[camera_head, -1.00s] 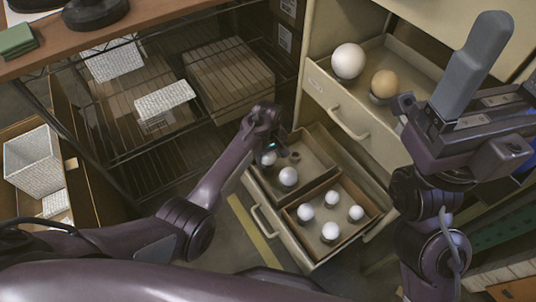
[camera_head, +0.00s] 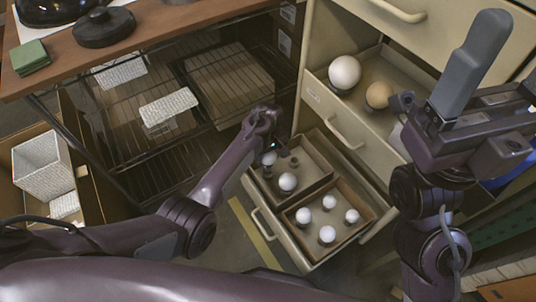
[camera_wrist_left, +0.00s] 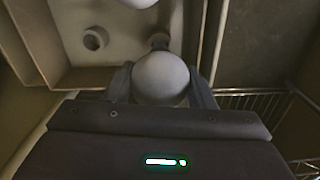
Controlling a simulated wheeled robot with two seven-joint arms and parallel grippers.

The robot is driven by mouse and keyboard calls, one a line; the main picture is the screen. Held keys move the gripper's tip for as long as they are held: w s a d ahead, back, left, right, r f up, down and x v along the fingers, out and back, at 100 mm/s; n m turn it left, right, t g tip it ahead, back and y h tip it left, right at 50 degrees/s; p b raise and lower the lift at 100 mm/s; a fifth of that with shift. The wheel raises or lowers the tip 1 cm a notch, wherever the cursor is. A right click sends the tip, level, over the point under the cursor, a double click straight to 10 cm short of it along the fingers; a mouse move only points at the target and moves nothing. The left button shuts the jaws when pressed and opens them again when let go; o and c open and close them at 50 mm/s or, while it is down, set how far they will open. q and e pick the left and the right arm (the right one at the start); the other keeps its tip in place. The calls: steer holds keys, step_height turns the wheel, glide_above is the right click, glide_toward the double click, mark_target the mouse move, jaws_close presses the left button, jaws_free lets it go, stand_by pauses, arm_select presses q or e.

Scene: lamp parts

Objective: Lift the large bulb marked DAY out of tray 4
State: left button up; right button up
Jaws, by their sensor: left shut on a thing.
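My left gripper (camera_head: 268,152) is shut on a white round bulb (camera_head: 269,159) over the rear compartment of the lower drawer (camera_head: 268,213). In the left wrist view the bulb (camera_wrist_left: 161,77) sits between the two fingers (camera_wrist_left: 160,84), with a dark round socket partly hidden behind it. The bulb's lower end is hidden, so I cannot tell its clearance. No DAY mark or tray number is readable. Another white bulb (camera_head: 288,182) stands in the same compartment beside empty sockets. My right gripper (camera_head: 425,110) is at the right, its jaw state unclear.
The front compartment (camera_head: 357,237) holds several white bulbs. The upper open drawer (camera_head: 345,132) holds a large white globe (camera_head: 345,72) and a tan globe (camera_head: 378,95). A wire rack (camera_head: 150,170) stands left of the drawers. The wooden counter (camera_head: 140,40) carries a dark lidded pot (camera_head: 104,27).

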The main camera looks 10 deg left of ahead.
arm_select(q)
steer(key=shift+r+p, duration=2.1)
steer(key=shift+p, duration=0.25)
steer(key=shift+f, duration=0.1)
